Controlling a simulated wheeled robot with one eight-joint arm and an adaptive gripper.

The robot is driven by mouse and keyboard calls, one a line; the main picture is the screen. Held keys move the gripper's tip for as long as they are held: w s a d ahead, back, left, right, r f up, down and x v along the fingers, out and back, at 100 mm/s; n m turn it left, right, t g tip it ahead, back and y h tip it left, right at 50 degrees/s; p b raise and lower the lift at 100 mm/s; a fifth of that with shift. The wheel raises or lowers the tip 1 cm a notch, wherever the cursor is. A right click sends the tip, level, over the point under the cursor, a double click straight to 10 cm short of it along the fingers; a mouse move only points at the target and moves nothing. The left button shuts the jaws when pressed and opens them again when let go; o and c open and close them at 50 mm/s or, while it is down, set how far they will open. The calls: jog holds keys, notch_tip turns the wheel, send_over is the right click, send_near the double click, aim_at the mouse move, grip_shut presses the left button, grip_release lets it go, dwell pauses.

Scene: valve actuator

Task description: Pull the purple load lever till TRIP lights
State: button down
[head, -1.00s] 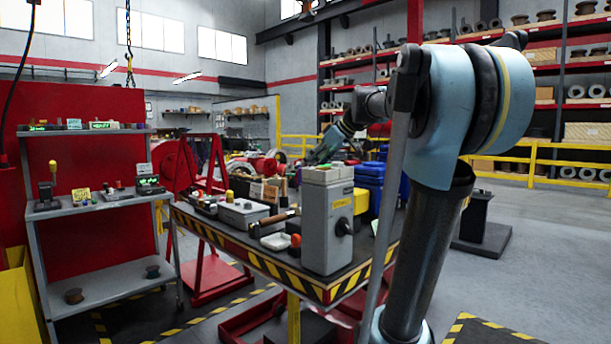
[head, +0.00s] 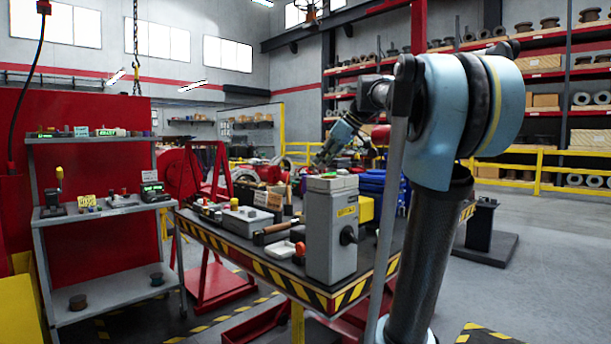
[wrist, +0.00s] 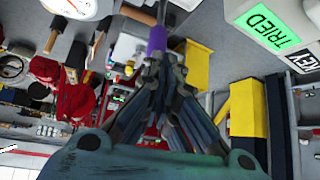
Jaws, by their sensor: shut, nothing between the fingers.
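The purple lever (wrist: 157,40) shows in the wrist view as a purple grip on a thin rod, just beyond my fingertips. My gripper (wrist: 162,66) is shut with nothing held; its fingertips are close to the purple grip, and I cannot tell whether they touch it. I cannot make out a TRIP light.
A bench with striped edges (head: 270,277) carries a tall grey box (head: 331,235) and several tools. A grey shelf rack (head: 105,285) stands at the left. A yellow block (wrist: 197,66) is right of my fingers in the wrist view. Open floor (head: 530,270) lies at the right.

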jog(key=w+a+r+n+g+h, duration=0.1)
jog(key=w+a+r+g+h, duration=0.2)
jog(key=a, duration=0.5)
jog(key=w+a+r+n+g+h, duration=0.1)
jog(key=w+a+h, duration=0.3)
jog(key=a+h, duration=0.25)
jog(key=s+d+x, duration=0.1)
jog(key=d+x, duration=0.1)
jog(key=x, duration=0.9)
jog(key=shift+s+y, duration=0.25)
jog(key=shift+y, duration=0.2)
jog(key=shift+r, duration=0.1)
